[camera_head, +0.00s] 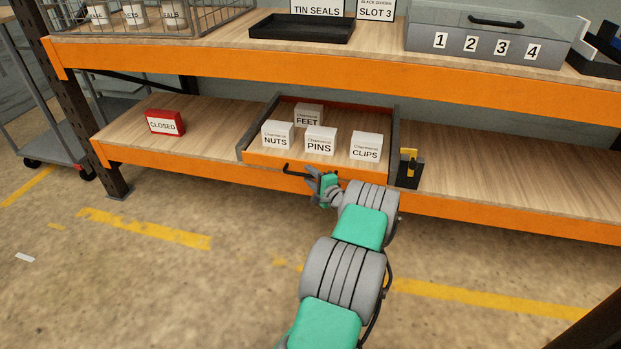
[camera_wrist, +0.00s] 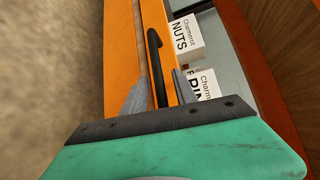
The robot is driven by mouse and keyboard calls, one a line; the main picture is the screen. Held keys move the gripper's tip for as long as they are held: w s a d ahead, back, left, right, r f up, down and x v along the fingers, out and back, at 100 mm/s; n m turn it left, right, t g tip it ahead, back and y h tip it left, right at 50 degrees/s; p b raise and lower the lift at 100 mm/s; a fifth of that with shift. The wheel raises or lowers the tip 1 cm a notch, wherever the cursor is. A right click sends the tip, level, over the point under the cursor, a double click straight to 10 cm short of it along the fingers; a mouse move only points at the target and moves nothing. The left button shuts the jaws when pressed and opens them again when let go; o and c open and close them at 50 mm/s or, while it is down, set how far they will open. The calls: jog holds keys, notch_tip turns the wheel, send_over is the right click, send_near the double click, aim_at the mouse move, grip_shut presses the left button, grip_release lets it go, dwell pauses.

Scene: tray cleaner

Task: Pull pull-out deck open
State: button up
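The pull-out deck (camera_head: 396,125) sits on the lower shelf. It has dark side walls and an orange front. Small white boxes marked NUTS (camera_head: 277,135), PINS (camera_head: 320,141), CLIPS (camera_head: 366,147) and FEET (camera_head: 308,114) stand on it. A black bar handle (camera_head: 293,169) is on its front; the handle also shows in the wrist view (camera_wrist: 154,55). My gripper (camera_head: 313,179) is at the handle's right part. In the wrist view my gripper (camera_wrist: 163,77) has its fingers apart, one each side of the bar, with gaps visible. Part of the handle is hidden by my gripper in the head view.
A red box marked CLOSED (camera_head: 164,122) stands left on the lower shelf. A black and yellow fitting (camera_head: 410,167) is right of the deck. Above are a wire basket (camera_head: 150,20), a black tray (camera_head: 302,28) and a grey numbered case (camera_head: 488,42). Floor in front is clear.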

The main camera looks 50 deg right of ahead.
jog(key=shift+c, duration=0.3)
grip_shut()
dwell(1.0)
